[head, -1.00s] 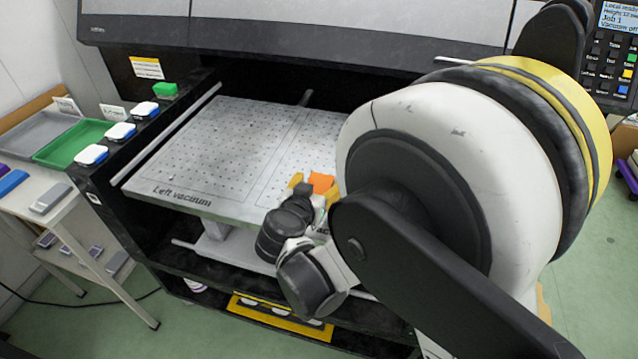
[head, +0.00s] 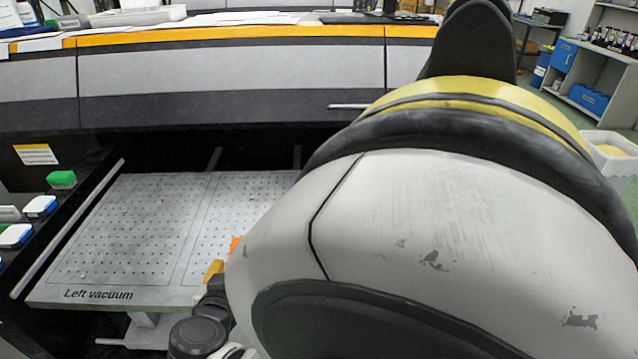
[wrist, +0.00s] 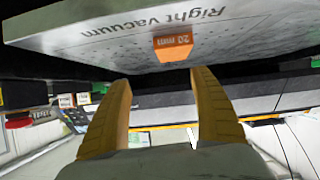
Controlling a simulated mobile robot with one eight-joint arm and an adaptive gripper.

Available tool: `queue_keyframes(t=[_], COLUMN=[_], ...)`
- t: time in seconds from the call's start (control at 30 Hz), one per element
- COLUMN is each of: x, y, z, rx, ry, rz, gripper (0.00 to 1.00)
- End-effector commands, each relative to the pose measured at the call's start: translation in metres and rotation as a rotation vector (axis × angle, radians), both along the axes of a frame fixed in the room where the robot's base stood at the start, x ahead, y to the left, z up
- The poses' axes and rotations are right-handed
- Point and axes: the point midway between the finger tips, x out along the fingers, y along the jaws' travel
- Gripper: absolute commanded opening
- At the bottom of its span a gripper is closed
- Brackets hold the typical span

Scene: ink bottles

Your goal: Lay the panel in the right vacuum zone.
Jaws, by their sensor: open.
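An orange piece (wrist: 172,47) marked 20, seemingly the panel, is on the perforated bed near the edge lettered "Right vacuum" in the wrist view, where the lettering appears upside down. A sliver of orange (head: 236,243) shows on the bed in the head view. My gripper (wrist: 162,76) is open, its two yellow fingers apart and empty, with the orange piece beyond the tips and clear of them. In the head view one yellow finger (head: 214,270) shows; my arm hides the rest and much of the right zone.
The bed's left zone (head: 125,235), lettered "Left vacuum", is bare. A green block (head: 62,179) and white-topped blocks (head: 40,206) line the left side ledge.

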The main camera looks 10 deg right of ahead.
Motion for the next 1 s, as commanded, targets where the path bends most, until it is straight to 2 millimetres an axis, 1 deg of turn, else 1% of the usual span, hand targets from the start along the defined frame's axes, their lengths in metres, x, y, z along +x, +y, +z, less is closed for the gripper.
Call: queue_keyframes(t=[0.03,0.07,0.1,0.17,0.2,0.23,0.27,0.3,0.33,0.4,0.47,0.5,0.6,0.73,0.83,1.0], x=[0.007,0.011,0.014,0.016,0.014,0.012,0.008,0.002,-0.004,-0.02,-0.036,-0.047,-0.073,-0.096,-0.105,-0.109], y=[-0.025,-0.04,-0.062,-0.097,-0.119,-0.136,-0.151,-0.171,-0.185,-0.216,-0.239,-0.251,-0.274,-0.289,-0.294,-0.295], z=[0.008,0.012,0.017,0.025,0.031,0.035,0.038,0.044,0.047,0.055,0.061,0.065,0.072,0.079,0.081,0.082], rx=[-0.018,-0.031,-0.046,-0.063,-0.069,-0.072,-0.072,-0.068,-0.064,-0.047,-0.029,-0.015,0.021,0.054,0.065,0.069], ry=[0.042,0.075,0.122,0.199,0.247,0.279,0.312,0.35,0.376,0.43,0.464,0.48,0.499,0.497,0.491,0.486], rz=[-0.023,-0.029,-0.038,-0.048,-0.048,-0.048,-0.046,-0.041,-0.036,-0.021,-0.006,0.005,0.032,0.059,0.072,0.081], gripper=[0.73,0.73,0.73,0.73,0.73,0.73,0.73,0.73,0.73,0.73,0.73,0.73,0.73,0.73,0.73,0.73])
